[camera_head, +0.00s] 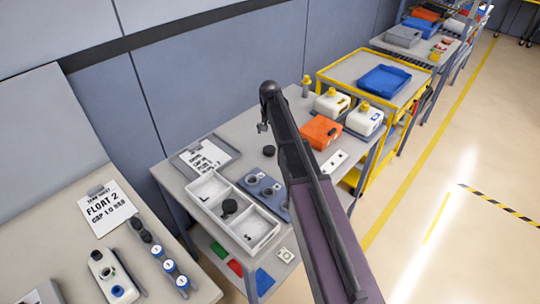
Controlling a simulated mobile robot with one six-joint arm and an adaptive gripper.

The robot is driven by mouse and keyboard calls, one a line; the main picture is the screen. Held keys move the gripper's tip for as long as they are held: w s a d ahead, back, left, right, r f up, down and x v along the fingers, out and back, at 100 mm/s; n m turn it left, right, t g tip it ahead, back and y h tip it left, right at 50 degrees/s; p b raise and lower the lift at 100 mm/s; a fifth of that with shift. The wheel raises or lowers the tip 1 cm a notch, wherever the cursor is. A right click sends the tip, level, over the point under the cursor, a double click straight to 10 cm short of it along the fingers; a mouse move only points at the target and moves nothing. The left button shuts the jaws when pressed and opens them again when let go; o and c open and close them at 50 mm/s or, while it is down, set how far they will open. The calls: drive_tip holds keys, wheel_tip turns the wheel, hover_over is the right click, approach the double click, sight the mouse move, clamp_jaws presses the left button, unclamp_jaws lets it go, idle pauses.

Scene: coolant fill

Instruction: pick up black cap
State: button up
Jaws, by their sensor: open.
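A small round black cap (269,151) lies on the grey table (222,146), right of the clipboard. Another dark round piece (229,206) lies in the middle compartment of the white tray (205,189); I cannot tell whether it is also a cap. My gripper (262,128) hangs from the end of my arm, above and slightly left of the black cap in the picture. It is small here; its jaws are open and hold nothing I can see. My arm hides part of the table to the right.
A blue-grey holder (268,190) with round sockets stands beside the tray. A clipboard (205,156) lies behind the tray. An orange container (321,132) and white jugs (332,102) stand at the table's far right. A yellow cart (345,66) stands beyond. A wall runs behind.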

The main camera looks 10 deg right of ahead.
sight(269, 149)
drive_tip(key=shift+f+b, duration=2.05)
drive_tip(key=shift+f, duration=0.35)
drive_tip(key=shift+a+f+b, duration=0.1)
drive_tip(key=shift+f+b, duration=2.5)
drive_tip(key=c, duration=0.8)
